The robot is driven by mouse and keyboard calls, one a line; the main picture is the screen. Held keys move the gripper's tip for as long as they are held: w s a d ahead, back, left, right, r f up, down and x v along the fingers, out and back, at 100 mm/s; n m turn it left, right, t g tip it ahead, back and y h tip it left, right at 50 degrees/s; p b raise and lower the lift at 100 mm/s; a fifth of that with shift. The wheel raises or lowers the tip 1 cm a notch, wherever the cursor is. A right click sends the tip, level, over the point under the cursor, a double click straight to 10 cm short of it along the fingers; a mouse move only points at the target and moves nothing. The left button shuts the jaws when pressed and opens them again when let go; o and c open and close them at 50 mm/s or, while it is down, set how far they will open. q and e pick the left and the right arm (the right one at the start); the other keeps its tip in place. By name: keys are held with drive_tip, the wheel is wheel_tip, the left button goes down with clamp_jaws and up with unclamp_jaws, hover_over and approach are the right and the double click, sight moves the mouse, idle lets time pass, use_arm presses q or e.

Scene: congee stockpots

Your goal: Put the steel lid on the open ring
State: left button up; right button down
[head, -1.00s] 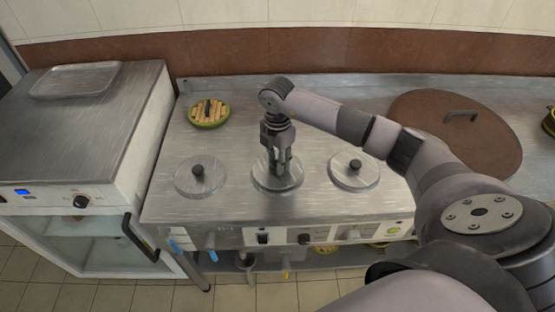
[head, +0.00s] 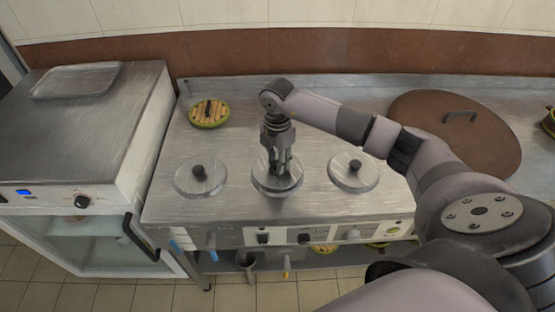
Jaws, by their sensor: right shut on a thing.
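Three round steel lids with dark knobs lie in a row on the steel counter unit: the left lid (head: 187,184), the middle lid (head: 262,183) and the right lid (head: 369,181). My right gripper (head: 278,168) points straight down over the middle lid and is shut on its knob, which the fingers largely hide. The middle lid looks flat and level with the counter top. Any ring under it is hidden by the lid and gripper. My left gripper is not in view.
A large brown lid (head: 440,115) lies at right. A steel cabinet (head: 75,130) with a tray (head: 75,82) stands at left.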

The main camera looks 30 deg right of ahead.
drive_tip(key=shift+f+b, duration=0.4)
drive_tip(key=shift+f, duration=0.2)
drive_tip(key=c, duration=1.5)
unclamp_jaws()
drive_tip(key=shift+c, duration=0.2)
drive_tip(key=shift+r, duration=0.1)
wheel_tip(320, 180, up, 11)
drive_tip(key=p, duration=0.8)
drive_tip(key=shift+p, duration=0.35)
